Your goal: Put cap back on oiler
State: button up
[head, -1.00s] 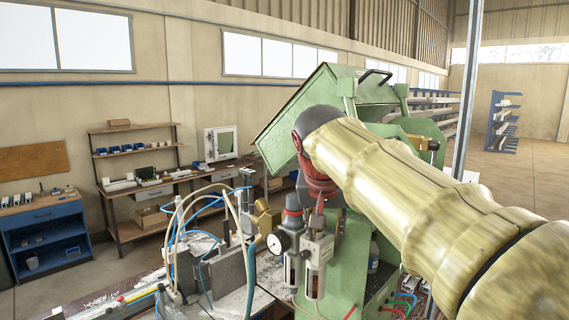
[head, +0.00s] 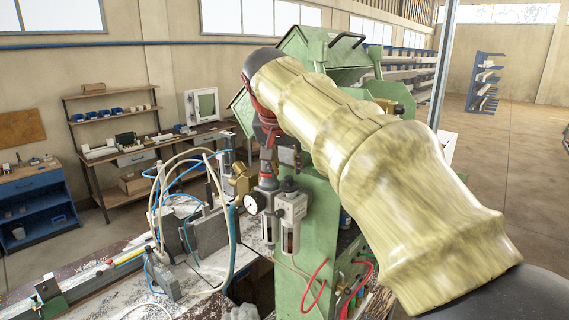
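The air service unit stands on the side of the green machine, in the middle of the head view. Its right-hand body, apparently the oiler (head: 291,208), is light grey with a clear bowl and a small dark round top (head: 289,184). I cannot tell whether that top is the cap, and no loose cap is clear. My gripper (head: 277,162) hangs below the red wrist part, just above the unit. It is small, dark and partly merged with the unit's top, so its fingers and anything between them cannot be made out.
A pressure gauge (head: 252,203) and a grey knob with a red band (head: 268,181) crowd the oiler's left. The green machine (head: 318,220) stands close on the right. Looping hoses (head: 160,200) and a grey block (head: 207,232) are further left. My yellow-sleeved arm hides much of the right side.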

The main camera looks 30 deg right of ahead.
aim_at(288, 177)
jog(key=shift+b+x, duration=1.15)
jog(key=shift+x, duration=1.9)
jog(key=shift+c, duration=0.8)
grip_shut()
jog(key=shift+r+p, duration=2.4)
jog(key=shift+r, duration=0.65)
